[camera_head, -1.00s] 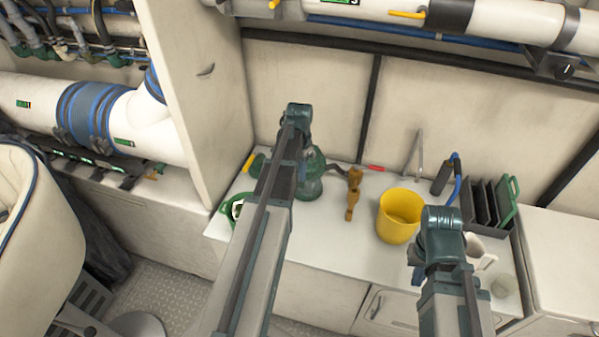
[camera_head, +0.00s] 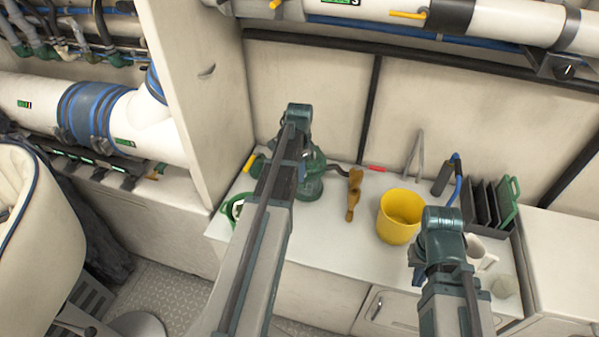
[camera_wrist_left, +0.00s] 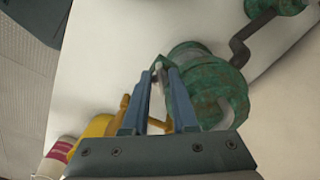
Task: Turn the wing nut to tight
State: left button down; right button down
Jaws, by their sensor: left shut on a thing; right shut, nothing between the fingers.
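My left gripper (camera_wrist_left: 157,82) has its two blue fingers shut on a small pale grey piece (camera_wrist_left: 157,76), probably the wing nut, beside a green worn-metal body (camera_wrist_left: 232,92). The green body also shows in the head view (camera_head: 313,178), standing on the white worktop (camera_head: 318,237). A dark crank (camera_wrist_left: 243,47) sticks out from it. Whether the nut is tight cannot be told. My right gripper (camera_head: 417,279) is shut and empty by the front of the worktop, mostly hidden behind its own wrist.
A dark rack (camera_head: 484,212) and a mug (camera_head: 481,257) are farther right. A green round container (camera_head: 228,211) is at the left. The worktop's front middle is clear.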

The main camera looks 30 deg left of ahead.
pick_arm(q)
jog(key=c, duration=0.7)
grip_release()
